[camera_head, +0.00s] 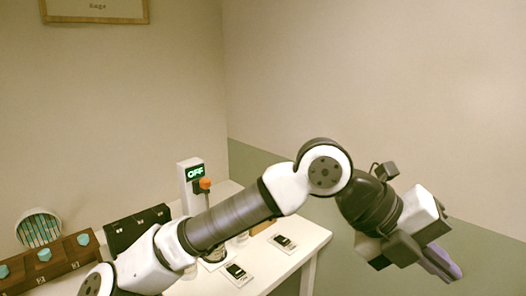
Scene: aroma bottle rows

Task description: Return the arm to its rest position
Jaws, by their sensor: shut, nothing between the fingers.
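My arm stretches across the picture from the bottom left, over the front of the white table (300,243), to the right. My gripper (447,268) is at the far right, pointing down and to the right, out past the table's right end and clear of it. Its fingers are shut and I see nothing between them. My arm hides part of the table and of what stands on it.
A device with an OFF display (194,173) and an orange knob (205,184) stands at the table's back. A wooden rack (62,262) with teal-topped items, a dark rack (126,230) and a round container of teal sticks (38,229) are at left. Cards (283,243) lie on the table.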

